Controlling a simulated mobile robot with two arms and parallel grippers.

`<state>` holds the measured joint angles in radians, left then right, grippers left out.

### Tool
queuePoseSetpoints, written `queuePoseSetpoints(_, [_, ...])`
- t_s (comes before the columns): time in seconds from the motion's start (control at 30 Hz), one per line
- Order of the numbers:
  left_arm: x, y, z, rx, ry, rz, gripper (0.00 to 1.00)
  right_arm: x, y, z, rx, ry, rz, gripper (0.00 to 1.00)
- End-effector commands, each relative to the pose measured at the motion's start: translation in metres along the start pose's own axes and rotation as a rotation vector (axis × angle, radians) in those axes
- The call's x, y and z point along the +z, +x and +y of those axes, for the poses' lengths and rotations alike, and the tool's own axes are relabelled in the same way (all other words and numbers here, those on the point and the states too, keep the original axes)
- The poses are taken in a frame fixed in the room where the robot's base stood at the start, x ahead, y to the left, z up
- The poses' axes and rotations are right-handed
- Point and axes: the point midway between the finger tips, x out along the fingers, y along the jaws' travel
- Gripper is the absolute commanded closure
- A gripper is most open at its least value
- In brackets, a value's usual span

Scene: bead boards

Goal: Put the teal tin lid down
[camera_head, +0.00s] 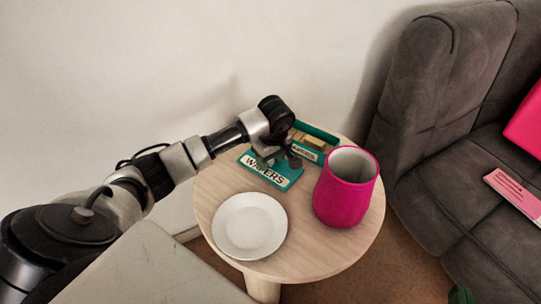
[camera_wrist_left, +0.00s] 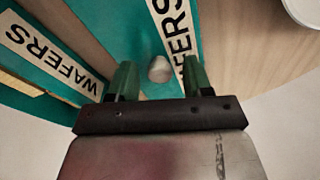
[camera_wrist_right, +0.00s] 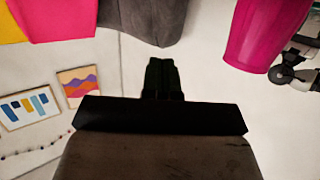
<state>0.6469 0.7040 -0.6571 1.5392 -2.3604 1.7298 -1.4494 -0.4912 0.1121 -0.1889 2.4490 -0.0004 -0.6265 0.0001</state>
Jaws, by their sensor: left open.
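The teal tin lid (camera_head: 283,181) with a white WAFERS label lies flat on the round table, in front of the tin. It also shows in the left wrist view (camera_wrist_left: 181,75), with a grey knob (camera_wrist_left: 159,69) on top. The teal tin (camera_head: 318,133) stands open behind it with tan wafers inside. My left gripper (camera_head: 287,158) is above the lid. Its two fingers (camera_wrist_left: 157,80) are open, one on each side of the knob, apart from it. My right gripper (camera_wrist_right: 163,76) is shut with nothing between its fingers, away from the lid.
A white plate (camera_head: 249,226) is at the front left of the wooden table (camera_head: 318,258). A magenta vase (camera_head: 346,188) stands at the right, close to the lid and tin. A grey sofa (camera_head: 440,85) is to the right. The table's front is clear.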

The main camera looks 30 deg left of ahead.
Motion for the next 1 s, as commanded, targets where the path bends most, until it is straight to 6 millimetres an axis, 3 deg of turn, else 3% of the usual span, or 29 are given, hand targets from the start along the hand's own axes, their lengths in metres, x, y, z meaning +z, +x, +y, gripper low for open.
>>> queuePoseSetpoints(0.17, [-0.001,-0.008,0.000,0.001,0.000,0.001,0.50,0.008,-0.003,0.001,0.003,0.000,-0.070,1.00])
queuePoseSetpoints(0.37, [-0.002,-0.044,0.001,0.003,0.000,0.003,0.50,0.035,-0.017,0.006,0.017,0.001,-0.292,1.00])
queuePoseSetpoints(0.7, [-0.001,-0.106,0.001,0.002,0.000,0.001,0.50,0.078,-0.057,0.014,0.040,0.007,-0.680,1.00])
queuePoseSetpoints(1.0, [-0.001,-0.123,0.000,-0.001,-0.001,0.000,0.50,0.090,-0.073,0.016,0.047,0.010,-0.796,1.00])
